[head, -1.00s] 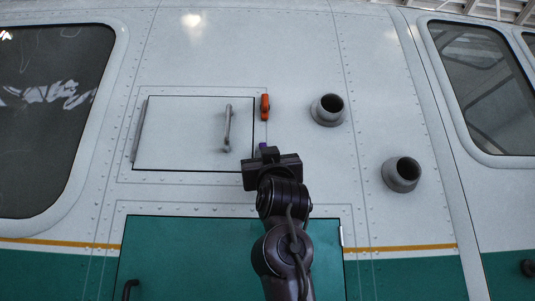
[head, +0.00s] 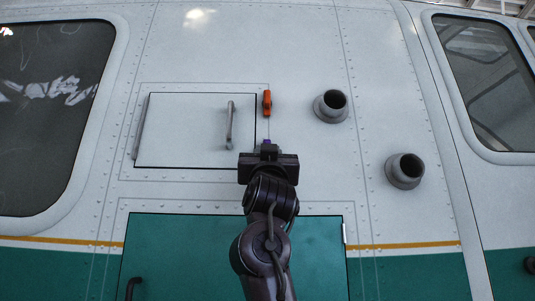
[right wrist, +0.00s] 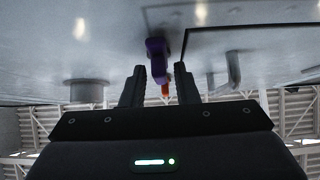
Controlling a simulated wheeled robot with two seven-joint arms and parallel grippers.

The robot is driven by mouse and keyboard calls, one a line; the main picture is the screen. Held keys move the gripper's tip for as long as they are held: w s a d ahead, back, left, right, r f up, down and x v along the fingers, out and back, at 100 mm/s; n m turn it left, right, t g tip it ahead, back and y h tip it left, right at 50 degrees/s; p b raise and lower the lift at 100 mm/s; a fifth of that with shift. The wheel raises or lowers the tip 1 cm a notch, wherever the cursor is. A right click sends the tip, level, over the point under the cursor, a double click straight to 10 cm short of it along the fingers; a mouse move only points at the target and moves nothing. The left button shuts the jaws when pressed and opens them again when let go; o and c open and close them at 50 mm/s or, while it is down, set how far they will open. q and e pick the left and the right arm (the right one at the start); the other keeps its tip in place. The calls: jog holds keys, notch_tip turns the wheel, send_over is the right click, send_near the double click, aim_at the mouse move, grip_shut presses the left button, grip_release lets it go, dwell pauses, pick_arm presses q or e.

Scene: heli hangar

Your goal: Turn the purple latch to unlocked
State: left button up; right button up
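The purple latch (right wrist: 157,52) sticks out from the white panel in the right wrist view, its lower end between my two fingertips. In the head view only a small bit of the purple latch (head: 267,141) shows above my right gripper (head: 268,155), which hides the rest. My right gripper (right wrist: 160,72) is open, with a finger on each side of the latch and visible gaps to both. Whether the latch is locked cannot be told. My left gripper is not in view.
An orange latch (head: 267,102) sits just above, beside a white hatch (head: 190,120) with a grey handle (head: 230,122). Two grey round ports (head: 331,106) (head: 405,171) protrude to the right. A green door (head: 200,255) lies below.

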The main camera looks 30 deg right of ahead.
jog(key=shift+o, duration=0.5)
jog(key=b+v, duration=0.4)
jog(key=v, duration=0.3)
jog(key=shift+s+f, duration=0.2)
jog(key=shift+f, duration=0.15)
jog(key=shift+a, duration=0.1)
